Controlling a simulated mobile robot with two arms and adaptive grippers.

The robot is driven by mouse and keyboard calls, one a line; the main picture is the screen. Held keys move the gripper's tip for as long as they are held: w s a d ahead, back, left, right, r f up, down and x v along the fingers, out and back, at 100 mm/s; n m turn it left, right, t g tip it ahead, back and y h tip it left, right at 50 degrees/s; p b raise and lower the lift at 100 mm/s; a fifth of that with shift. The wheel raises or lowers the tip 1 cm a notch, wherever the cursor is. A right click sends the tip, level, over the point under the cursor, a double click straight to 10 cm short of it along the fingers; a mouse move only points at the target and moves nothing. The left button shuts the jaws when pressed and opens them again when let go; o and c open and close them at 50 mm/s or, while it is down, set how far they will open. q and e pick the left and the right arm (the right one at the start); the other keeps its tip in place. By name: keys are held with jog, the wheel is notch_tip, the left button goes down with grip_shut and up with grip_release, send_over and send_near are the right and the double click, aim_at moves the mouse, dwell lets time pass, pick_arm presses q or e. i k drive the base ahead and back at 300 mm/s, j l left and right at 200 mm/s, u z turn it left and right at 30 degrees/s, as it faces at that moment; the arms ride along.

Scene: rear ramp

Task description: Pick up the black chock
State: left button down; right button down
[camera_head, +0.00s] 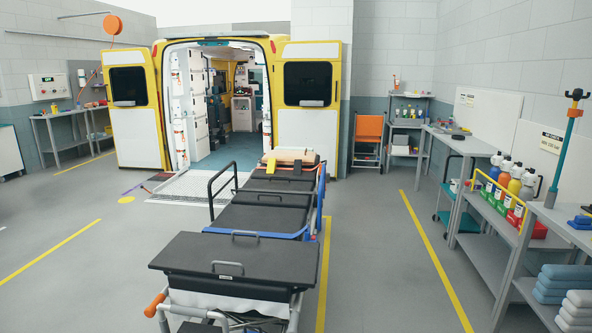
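I cannot make out a black chock with certainty in the head view. The pale metal ramp (196,188) runs down from the open rear of the yellow and white ambulance (140,130). Neither of my grippers shows in this view.
A stretcher with black pads (262,220) stands in the middle, close in front of me, and hides the floor behind it. Workbenches (490,215) with bottles and folded towels line the right. Grey floor is free at the left and between stretcher and right benches.

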aim_at(297, 164)
jog(key=i+j+u, duration=0.5)
jog(key=u, duration=0.15)
jog(key=i+j+u, duration=0.1)
jog(key=i+u, duration=0.25)
jog(key=i+j+u, duration=0.3)
jog(key=i+u, duration=0.15)
jog(key=i+j+u, duration=0.1)
jog(key=i+u, duration=0.3)
jog(key=i, duration=0.2)
jog(key=i+l+u, duration=0.1)
jog(key=i+u, duration=0.35)
jog(key=i+l+z, duration=0.15)
jog(key=i+z, duration=0.65)
jog(key=i+j+z, duration=0.2)
jog(key=i+z, duration=0.15)
jog(key=i+j+z, duration=0.4)
jog(key=i+l+z, duration=0.35)
jog(key=i, duration=0.3)
jog(key=i+z, duration=0.35)
jog(key=i, duration=0.25)
jog(key=i+j+z, duration=0.1)
jog(key=i+z, duration=0.3)
jog(key=i, duration=0.25)
jog(key=i+z, duration=0.1)
jog(key=i, duration=0.5)
jog(key=i+j+z, duration=0.1)
jog(key=i, duration=0.5)
jog(key=i+j+z, duration=0.15)
jog(key=i, duration=0.45)
